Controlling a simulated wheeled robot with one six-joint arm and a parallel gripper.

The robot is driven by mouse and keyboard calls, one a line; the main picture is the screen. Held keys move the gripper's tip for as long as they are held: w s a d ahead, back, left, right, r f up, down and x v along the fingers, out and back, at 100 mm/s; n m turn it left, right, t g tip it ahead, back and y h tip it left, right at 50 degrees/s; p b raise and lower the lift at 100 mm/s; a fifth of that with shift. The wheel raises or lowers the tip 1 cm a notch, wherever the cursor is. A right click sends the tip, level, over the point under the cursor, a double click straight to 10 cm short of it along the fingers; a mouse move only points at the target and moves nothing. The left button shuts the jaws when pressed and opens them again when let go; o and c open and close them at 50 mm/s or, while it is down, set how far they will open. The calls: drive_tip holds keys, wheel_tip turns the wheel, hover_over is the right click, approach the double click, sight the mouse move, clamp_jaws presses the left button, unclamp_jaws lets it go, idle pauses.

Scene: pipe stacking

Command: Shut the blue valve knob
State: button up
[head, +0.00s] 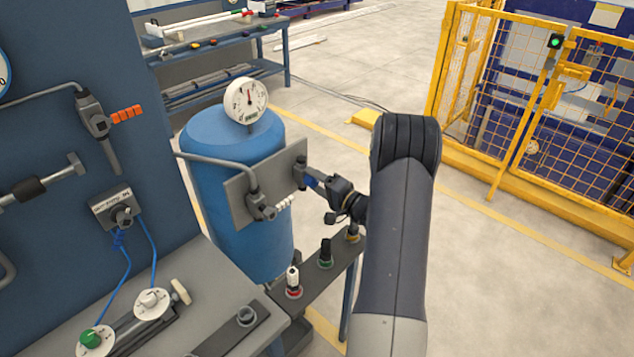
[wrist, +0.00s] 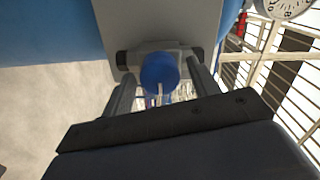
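The blue valve knob (head: 312,181) is on a valve on the grey plate (head: 240,200) fixed to the front of the blue tank. In the wrist view the knob (wrist: 160,72) shows as a rounded blue end in front of the grey valve body (wrist: 128,58). My gripper (head: 327,187) is right at the knob, coming from the right. In the wrist view my gripper (wrist: 162,78) has one finger on each side of the knob, with a gap visible on both sides. It looks open. Whether a fingertip touches the valve body cannot be told.
A white-handled valve (head: 285,203) sits on the same plate, lower left. A pressure gauge (head: 246,100) tops the tank. A narrow shelf with several small knobs (head: 325,258) lies below my gripper. A yellow fence (head: 540,110) stands right. Floor between is clear.

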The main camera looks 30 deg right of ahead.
drive_tip(key=b+v, duration=0.2)
drive_tip(key=v, duration=0.8)
drive_tip(key=shift+s, duration=0.4)
drive_tip(key=shift+w+d, duration=0.1)
drive_tip(key=shift+w, duration=0.05)
drive_tip(key=p+x, duration=0.2)
drive_tip(key=x, duration=0.8)
drive_tip(key=shift+w, duration=0.3)
drive_tip(key=shift+s, duration=0.1)
